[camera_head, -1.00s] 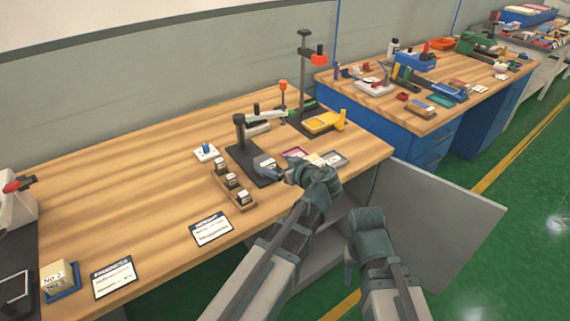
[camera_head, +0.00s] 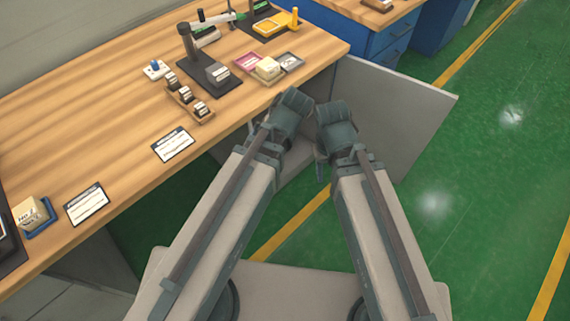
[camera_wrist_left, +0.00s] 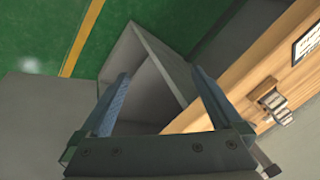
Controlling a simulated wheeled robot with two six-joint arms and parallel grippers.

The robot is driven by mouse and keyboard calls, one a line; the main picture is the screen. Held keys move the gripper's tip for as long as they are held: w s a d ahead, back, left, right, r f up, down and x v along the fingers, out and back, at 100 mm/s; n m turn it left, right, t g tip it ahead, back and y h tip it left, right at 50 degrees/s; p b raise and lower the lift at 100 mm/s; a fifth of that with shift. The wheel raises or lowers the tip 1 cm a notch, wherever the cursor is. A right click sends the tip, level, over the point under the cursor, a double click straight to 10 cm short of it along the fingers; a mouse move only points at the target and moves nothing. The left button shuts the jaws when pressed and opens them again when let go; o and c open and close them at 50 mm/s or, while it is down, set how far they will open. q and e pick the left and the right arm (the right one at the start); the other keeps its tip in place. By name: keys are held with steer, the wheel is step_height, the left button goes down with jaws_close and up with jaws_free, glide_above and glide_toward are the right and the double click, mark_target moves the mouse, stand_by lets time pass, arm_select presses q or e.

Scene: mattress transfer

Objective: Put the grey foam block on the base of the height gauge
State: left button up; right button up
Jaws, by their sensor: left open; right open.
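The height gauge (camera_head: 188,42) stands on the wooden bench, with a dark post, a side arm and a flat dark base (camera_head: 206,88). The grey foam block (camera_head: 217,73), with a pale label on it, sits on the front part of that base. My left gripper (camera_head: 290,108) is off the bench's front edge, to the lower right of the gauge and apart from it. Its two fingers (camera_wrist_left: 160,76) are spread and empty in the left wrist view. My right gripper (camera_head: 333,120) is open beside it, over the floor; its fingertips are hard to make out.
A cream block (camera_head: 267,68) stands among a pink tray (camera_head: 246,62) and a grey tray (camera_head: 290,62). A wooden rack (camera_head: 190,103) holds small labelled pieces. A yellow holder (camera_head: 278,25) is behind. A grey panel (camera_head: 385,115) stands below the bench edge.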

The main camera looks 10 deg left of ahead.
arm_select(q)
steer(key=s+d+f+m+g+h, duration=0.1)
steer(key=s+d+m+g+h, duration=0.1)
steer(key=s+d+m, duration=0.3)
steer(key=shift+s+d+f+g+h, duration=0.35)
steer(key=shift+s+d+h, duration=0.2)
steer(key=shift+s, duration=0.6)
